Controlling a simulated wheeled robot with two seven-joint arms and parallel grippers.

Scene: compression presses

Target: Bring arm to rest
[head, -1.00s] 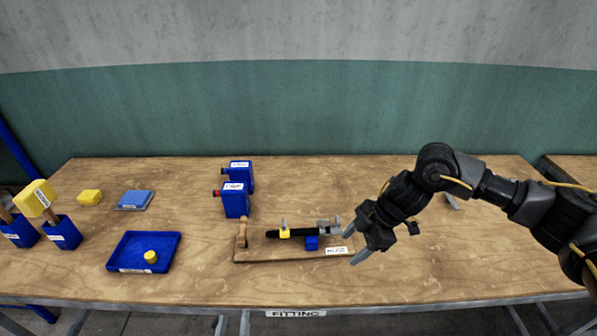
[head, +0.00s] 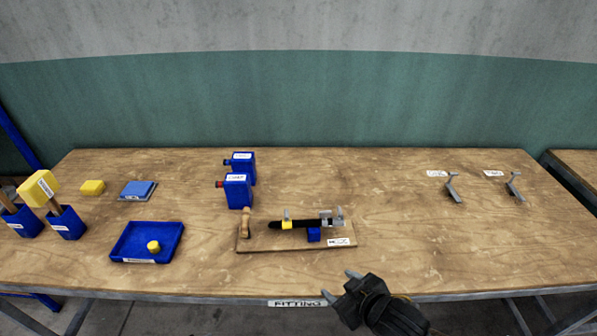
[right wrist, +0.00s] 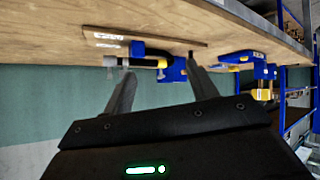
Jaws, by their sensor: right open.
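My right gripper (head: 340,288) is open and empty at the table's front edge, low in the head view, right of the FITTING label. In the right wrist view its two fingers (right wrist: 160,85) are spread apart with nothing between them. The press board (head: 262,244) lies on the table beyond the gripper, with a black bar, a yellow piece, grey metal parts and a blue block on it. The board also shows in the right wrist view (right wrist: 180,42). My left gripper is not in view.
Two blue bottle-like boxes (head: 238,190) stand behind the board. Two grey brackets (head: 453,188) stand at right. The table's right front is clear.

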